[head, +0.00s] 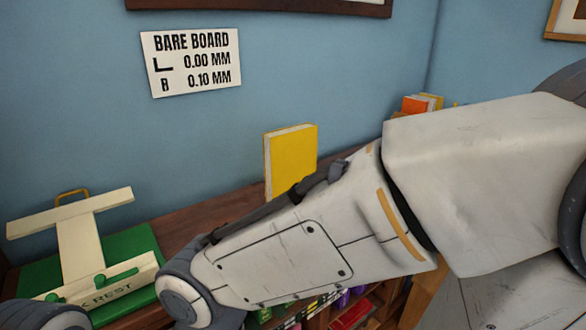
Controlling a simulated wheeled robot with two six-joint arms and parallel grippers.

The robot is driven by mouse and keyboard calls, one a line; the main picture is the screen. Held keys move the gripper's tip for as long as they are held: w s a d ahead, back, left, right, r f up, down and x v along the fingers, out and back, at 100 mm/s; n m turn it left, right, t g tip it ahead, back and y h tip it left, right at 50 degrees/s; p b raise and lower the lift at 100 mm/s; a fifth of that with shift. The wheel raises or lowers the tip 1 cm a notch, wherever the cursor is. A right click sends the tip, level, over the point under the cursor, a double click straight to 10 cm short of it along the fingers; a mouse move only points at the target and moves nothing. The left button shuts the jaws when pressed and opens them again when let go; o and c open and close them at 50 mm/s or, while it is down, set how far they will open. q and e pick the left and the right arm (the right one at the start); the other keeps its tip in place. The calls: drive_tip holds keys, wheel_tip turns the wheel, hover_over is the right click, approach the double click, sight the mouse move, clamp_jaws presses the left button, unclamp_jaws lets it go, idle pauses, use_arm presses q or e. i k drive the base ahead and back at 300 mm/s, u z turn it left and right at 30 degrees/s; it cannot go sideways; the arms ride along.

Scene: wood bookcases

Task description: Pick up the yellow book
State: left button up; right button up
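The yellow book (290,160) stands upright on top of the wood bookcase, close to the blue wall. Its broad yellow cover and pale page edge on the left show. Its lower right part is hidden behind my pale arm, which comes in from the right and crosses in front of it. Neither of my grippers shows in the head view, so I see no gripper at the book.
A cream rest on a green base (140,245) sits on the bookcase top (195,222) at the left. Orange and yellow books (420,103) stand at the back right. Shelved books (352,313) show below my arm. A sign (191,62) hangs on the wall.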

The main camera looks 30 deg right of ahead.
sight(289, 153)
drive_tip(key=u, duration=2.45)
drive_tip(key=k, duration=1.6)
drive_tip(key=z, duration=2.35)
drive_tip(key=i, duration=0.3)
drive_tip(key=u, duration=0.05)
